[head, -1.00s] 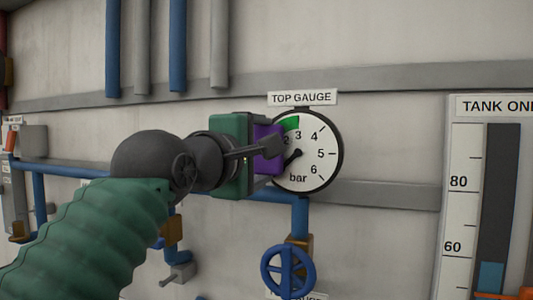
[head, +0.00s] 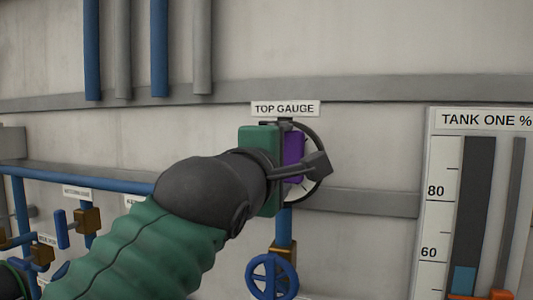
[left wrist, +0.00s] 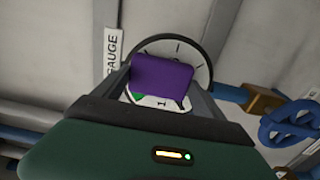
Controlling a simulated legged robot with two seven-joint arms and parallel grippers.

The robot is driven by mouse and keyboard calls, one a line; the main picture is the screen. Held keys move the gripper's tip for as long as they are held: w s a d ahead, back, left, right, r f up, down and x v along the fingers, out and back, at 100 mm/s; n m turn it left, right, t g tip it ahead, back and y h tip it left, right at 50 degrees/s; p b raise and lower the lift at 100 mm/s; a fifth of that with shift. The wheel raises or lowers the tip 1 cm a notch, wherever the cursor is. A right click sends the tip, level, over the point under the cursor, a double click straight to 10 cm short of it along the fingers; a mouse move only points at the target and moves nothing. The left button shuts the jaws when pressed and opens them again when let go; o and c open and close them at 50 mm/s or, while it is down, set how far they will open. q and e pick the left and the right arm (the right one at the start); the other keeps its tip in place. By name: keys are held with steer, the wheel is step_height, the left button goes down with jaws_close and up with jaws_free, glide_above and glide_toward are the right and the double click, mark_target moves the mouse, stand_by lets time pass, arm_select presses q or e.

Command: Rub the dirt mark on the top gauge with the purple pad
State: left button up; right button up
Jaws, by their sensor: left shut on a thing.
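The top gauge (head: 316,185) is a round white dial with a dark rim on the wall, below its TOP GAUGE label (head: 285,108). My left gripper (head: 305,160) is shut on the purple pad (head: 293,157) and holds it in front of the dial. In the left wrist view the pad (left wrist: 162,82) sits between the fingers and covers much of the gauge face (left wrist: 200,72). I cannot tell whether the pad touches the glass. No dirt mark shows; most of the dial is hidden. My right gripper is not in view.
A blue valve wheel (head: 272,277) is on the pipe below the gauge. The tank one level panel (head: 440,215) stands to the right. A blue pipe (head: 100,178) and small valves run at left. A grey rail (head: 380,92) crosses above.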

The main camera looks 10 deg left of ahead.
arm_select(q)
steer(key=shift+s+d, duration=0.2)
steer(key=shift+d, duration=0.8)
steer(key=shift+s+d, duration=0.2)
steer(key=shift+d, duration=0.75)
steer(key=s+a+b, duration=0.1)
steer(key=s+b, duration=0.2)
steer(key=s, duration=0.3)
